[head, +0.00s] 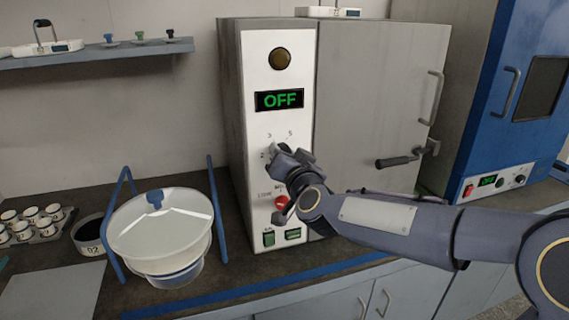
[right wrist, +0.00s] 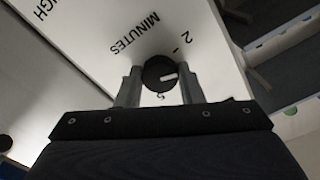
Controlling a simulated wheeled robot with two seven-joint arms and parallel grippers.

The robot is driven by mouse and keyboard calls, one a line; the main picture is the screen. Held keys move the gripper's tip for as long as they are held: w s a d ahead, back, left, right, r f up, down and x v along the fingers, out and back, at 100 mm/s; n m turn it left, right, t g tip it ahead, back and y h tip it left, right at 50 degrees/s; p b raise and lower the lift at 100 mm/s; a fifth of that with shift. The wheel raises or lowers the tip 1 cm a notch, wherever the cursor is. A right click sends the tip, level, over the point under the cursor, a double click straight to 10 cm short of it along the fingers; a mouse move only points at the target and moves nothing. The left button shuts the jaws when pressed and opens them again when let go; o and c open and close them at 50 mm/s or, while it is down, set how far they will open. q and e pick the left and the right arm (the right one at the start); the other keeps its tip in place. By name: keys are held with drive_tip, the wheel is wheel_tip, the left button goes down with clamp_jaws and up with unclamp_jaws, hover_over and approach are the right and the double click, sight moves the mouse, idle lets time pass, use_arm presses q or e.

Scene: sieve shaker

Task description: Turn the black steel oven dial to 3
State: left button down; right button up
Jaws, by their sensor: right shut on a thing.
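The grey oven (head: 234,120) stands at the back centre with a white control panel (head: 262,50) on its left. Printed numbers such as 2, 3 and 5 surround a dial there. My right gripper (head: 277,153) is at these numbers and covers most of the dial in the head view. In the right wrist view the round black dial (right wrist: 158,72) with a white mark sits between the two fingers of my right gripper (right wrist: 160,82), which is shut on it. The word MINUTES and a 2 are printed beside it. My left gripper is not in view.
The green display (head: 280,100) reads OFF. A red button (head: 281,203) and green switches (head: 268,239) are below the dial. A blue oven (head: 490,110) stands at right. A white lidded vessel (head: 160,235) in a blue frame stands left on the dark bench.

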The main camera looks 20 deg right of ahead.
drive_tip(key=shift+f+m+b, duration=0.1)
drive_tip(key=shift+m+b, duration=1.8)
drive_tip(key=shift+m, duration=1.8)
drive_tip(key=o, duration=1)
drive_tip(key=s, duration=0.8)
drive_tip(key=shift+d, duration=0.15)
